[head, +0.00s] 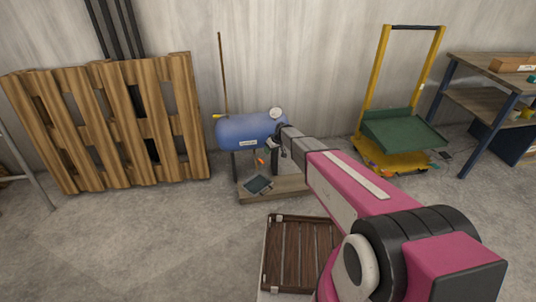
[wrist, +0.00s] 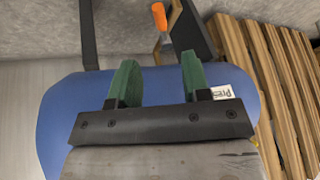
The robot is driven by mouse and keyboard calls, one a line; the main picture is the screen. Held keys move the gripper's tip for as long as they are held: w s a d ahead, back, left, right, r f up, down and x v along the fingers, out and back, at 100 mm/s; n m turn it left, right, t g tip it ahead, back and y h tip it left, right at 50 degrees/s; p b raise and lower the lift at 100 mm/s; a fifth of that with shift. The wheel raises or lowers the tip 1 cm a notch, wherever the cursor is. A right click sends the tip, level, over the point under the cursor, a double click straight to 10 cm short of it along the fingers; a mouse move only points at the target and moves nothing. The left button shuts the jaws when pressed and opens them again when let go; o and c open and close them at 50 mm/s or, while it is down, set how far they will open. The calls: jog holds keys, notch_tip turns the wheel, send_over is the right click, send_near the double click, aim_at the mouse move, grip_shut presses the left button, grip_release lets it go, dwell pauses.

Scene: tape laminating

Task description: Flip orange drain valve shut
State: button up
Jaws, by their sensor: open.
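The orange drain valve (head: 260,161) hangs below the blue tank (head: 240,131) in the head view. In the wrist view the orange handle (wrist: 159,16) shows at the top middle, past the edge of the blue tank (wrist: 62,115). My gripper (wrist: 156,62) has two green fingers spread apart with nothing between them. It lies over the tank in the wrist view, with the valve beyond the fingertips. In the head view my gripper (head: 271,145) is at the tank's right front, right of and slightly above the valve. Whether the fingers touch the tank is unclear.
The tank stands on a low wooden base (head: 286,186) with a dark flat item (head: 258,186) in front of it. A wooden pallet (head: 110,125) leans on the wall at left. A slatted crate (head: 302,250) lies in front. A yellow cart (head: 398,158) stands right.

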jog(key=shift+s, duration=0.1)
jog(key=c, duration=0.7)
jog(key=s+a+f+n+h, duration=0.1)
jog(key=s+a+f+n, duration=0.1)
jog(key=s+a+f+n+h, duration=0.1)
jog(key=f+n+h, duration=0.1)
jog(key=shift+s+a+f+g+h, duration=0.15)
jog(key=shift+s+a+g+h, duration=0.15)
jog(key=shift+s+a+g, duration=0.1)
grip_shut()
jog(key=n+t+h, duration=0.8)
jog(key=n+h, duration=0.2)
jog(key=n, duration=0.4)
send_near(261, 161)
jog(key=x, duration=0.7)
jog(key=shift+s+d, duration=0.1)
